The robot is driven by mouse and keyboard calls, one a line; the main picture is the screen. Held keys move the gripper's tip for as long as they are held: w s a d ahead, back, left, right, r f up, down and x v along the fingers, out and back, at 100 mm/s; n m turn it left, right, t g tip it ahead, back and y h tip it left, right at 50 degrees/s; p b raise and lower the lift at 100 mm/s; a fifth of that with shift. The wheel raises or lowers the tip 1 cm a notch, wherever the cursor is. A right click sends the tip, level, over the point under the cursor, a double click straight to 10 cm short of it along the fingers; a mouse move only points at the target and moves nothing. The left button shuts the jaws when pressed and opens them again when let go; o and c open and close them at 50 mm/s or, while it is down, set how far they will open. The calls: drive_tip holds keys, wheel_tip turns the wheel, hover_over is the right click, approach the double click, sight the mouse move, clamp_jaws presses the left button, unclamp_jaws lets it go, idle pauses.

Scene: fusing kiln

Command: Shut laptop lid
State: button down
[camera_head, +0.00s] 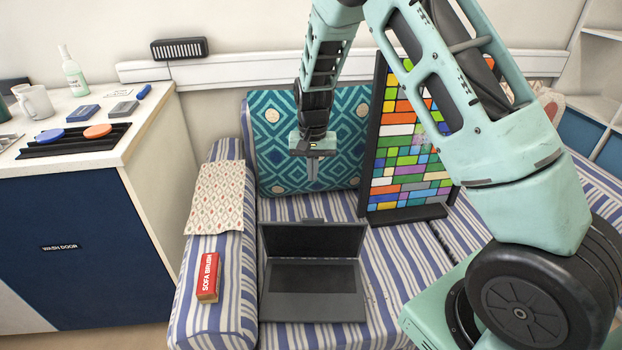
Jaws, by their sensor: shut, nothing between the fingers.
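A dark laptop (314,291) stands open on the striped sofa seat, its keyboard side toward me. Its lid (313,240) is raised at the far edge, with the dark screen facing me. My gripper (313,182) hangs pointing down, above and behind the lid in the picture, in front of the teal cushion. Its fingers are together with nothing between them, and it appears apart from the laptop.
A teal patterned cushion (268,165) leans on the sofa back. A colourful stained-glass panel (408,150) stands right of my gripper. A red sofa brush box (208,277) lies on the left armrest.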

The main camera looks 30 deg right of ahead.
drive_tip(key=s+a+f, duration=0.2)
drive_tip(key=s+f, duration=0.1)
drive_tip(key=f, duration=0.5)
drive_tip(key=shift+s+a+f, duration=0.15)
drive_tip(key=shift+s+f, duration=0.05)
drive_tip(key=shift+s, duration=0.05)
